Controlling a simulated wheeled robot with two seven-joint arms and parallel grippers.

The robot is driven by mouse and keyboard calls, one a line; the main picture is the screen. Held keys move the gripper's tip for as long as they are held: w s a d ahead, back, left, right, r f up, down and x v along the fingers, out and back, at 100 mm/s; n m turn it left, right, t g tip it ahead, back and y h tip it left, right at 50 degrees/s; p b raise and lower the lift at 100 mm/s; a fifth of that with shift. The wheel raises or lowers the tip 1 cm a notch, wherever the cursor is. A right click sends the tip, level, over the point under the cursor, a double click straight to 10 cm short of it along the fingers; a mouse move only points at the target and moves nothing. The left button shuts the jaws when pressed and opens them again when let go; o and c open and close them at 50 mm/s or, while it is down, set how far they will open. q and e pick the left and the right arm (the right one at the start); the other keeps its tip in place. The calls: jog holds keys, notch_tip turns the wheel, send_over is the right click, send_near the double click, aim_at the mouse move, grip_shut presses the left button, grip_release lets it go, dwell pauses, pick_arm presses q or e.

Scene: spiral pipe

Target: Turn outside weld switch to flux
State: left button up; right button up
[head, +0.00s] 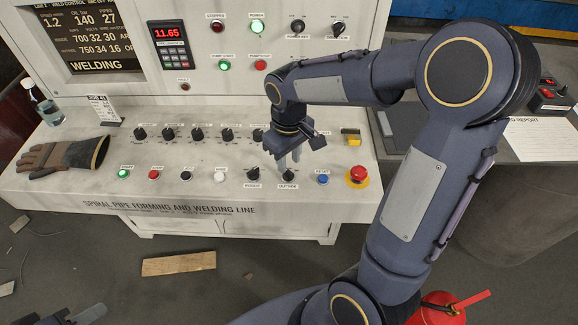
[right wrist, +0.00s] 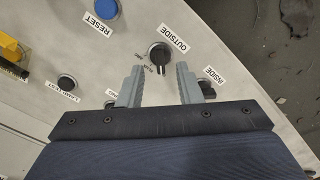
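The outside weld switch, a black rotary knob labelled OUTSIDE (head: 289,175), is on the lower row of the white control console. In the right wrist view the knob (right wrist: 159,55) lies just beyond and between my fingertips, its bar pointing roughly toward my gripper. The small position marks around it are too small to read surely. Part of my left gripper (head: 82,316) shows at the bottom left edge.
The INSIDE knob (head: 253,174) is left of the switch, the blue RESET button (head: 322,180) right, and the red emergency stop (head: 358,175) farther right. Several black knobs (head: 197,133) line the row above. A work glove (head: 65,157) and bottle (head: 46,108) rest at the console's left.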

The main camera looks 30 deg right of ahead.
aim_at(289, 172)
jog(key=shift+f, duration=1.75)
grip_shut()
